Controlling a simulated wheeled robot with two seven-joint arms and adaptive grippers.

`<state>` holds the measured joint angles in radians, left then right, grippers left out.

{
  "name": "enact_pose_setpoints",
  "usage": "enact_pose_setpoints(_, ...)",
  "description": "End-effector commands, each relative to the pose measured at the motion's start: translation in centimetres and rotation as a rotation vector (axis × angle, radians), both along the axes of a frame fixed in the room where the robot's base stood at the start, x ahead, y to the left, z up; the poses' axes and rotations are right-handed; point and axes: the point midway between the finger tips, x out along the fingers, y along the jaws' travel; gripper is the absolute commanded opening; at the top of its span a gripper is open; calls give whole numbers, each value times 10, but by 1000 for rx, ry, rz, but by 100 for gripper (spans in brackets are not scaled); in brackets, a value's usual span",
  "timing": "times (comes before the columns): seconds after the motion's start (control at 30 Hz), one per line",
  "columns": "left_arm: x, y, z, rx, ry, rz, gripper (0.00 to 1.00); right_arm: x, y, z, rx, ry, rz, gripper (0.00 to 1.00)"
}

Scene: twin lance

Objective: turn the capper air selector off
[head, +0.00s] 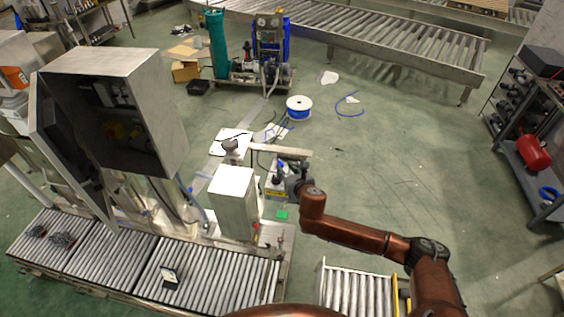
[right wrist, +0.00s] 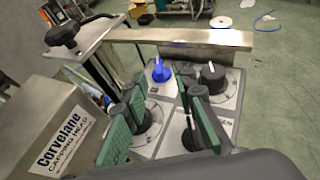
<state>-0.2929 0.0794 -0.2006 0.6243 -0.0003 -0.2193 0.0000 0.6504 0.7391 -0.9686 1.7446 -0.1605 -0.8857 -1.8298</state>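A grey control panel (right wrist: 171,88) carries a blue selector knob (right wrist: 158,70) and several black knobs, one at the far right (right wrist: 211,76). Its labels are too small to read, so I cannot tell which knob is the capper air selector. In the head view the panel box (head: 272,193) stands beside the white capping head housing (head: 233,200). My right gripper (right wrist: 166,100) is open, its green-padded fingers apart over the near part of the panel. The blue knob shows between and beyond the fingertips. The fingers partly hide the near black knobs. My left gripper is not in view.
A metal bar (right wrist: 185,38) runs behind the panel. The housing labelled Corvelane (right wrist: 62,128) stands close on the left, with a black clamp knob (right wrist: 63,32) above it. A roller conveyor (head: 120,262) lies at the front left. Open floor (head: 400,150) lies to the right.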

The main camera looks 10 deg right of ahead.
Motion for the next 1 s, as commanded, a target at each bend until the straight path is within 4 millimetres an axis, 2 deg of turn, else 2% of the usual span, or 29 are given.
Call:
enact_pose_setpoints(0.2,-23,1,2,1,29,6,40,31,6,-11,2,0,0,25)
enact_pose_setpoints(0.4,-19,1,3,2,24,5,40,46,6,-18,2,-1,-1,25)
enact_pose_setpoints(0.73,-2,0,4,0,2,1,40,49,5,-20,1,-1,-3,25)
enact_pose_setpoints(1.0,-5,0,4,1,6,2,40,49,5,-20,1,-1,-3,7)
